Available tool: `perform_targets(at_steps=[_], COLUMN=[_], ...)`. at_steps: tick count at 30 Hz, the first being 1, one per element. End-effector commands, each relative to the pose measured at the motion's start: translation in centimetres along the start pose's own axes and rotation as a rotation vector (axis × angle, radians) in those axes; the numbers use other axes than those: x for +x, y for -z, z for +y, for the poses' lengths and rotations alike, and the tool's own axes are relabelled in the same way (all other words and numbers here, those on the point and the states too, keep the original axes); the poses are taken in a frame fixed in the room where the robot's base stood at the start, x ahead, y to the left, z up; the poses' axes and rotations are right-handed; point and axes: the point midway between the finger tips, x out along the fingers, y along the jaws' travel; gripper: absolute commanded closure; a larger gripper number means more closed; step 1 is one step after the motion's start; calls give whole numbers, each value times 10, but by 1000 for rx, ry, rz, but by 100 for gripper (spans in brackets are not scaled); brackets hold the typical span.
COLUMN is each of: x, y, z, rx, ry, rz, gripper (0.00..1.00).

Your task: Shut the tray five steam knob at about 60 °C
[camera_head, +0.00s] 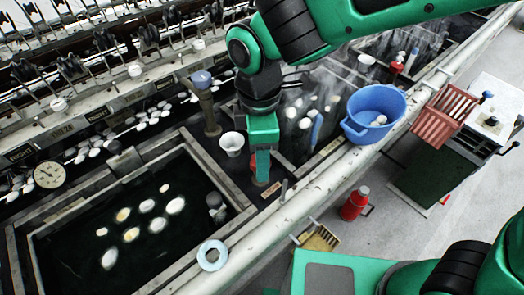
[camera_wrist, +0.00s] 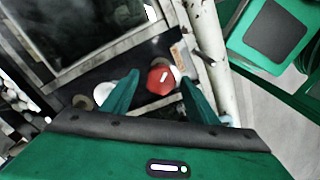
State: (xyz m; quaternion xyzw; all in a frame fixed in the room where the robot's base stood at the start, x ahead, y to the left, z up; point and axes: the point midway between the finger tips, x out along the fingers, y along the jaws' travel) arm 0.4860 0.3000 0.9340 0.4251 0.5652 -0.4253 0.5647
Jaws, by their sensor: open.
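My gripper (camera_head: 262,165) points down over the ledge between two basins. In the wrist view my gripper (camera_wrist: 158,92) is open, with one finger on each side of a red knob (camera_wrist: 161,79) that has a white mark on top. In the head view the red knob (camera_head: 260,183) shows only in part below the fingers. Whether the fingers touch it I cannot tell. A round dial gauge (camera_head: 49,175) stands at the left; its reading is too small to tell. The near basin (camera_head: 130,175) holds dark water with several pale cocoons. No tray number is readable.
A white cup (camera_head: 232,143) and a blue-topped post (camera_head: 202,80) stand close left of my gripper. A blue tub (camera_head: 377,112) sits on the right edge. A red canister (camera_head: 353,204) stands on the floor.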

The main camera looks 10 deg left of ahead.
Motion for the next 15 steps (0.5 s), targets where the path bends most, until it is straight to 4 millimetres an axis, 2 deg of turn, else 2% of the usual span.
perform_targets(at_steps=[1, 2, 6, 7, 15], x=[0, 0, 0, 0, 0], y=[0, 0, 0, 0, -1], z=[0, 0, 0, 0, 1], rx=[0, 0, 1, 1, 23], ry=[0, 0, 0, 0, -1], rz=[0, 0, 0, 0, 0], gripper=[47, 51, 85, 88, 88])
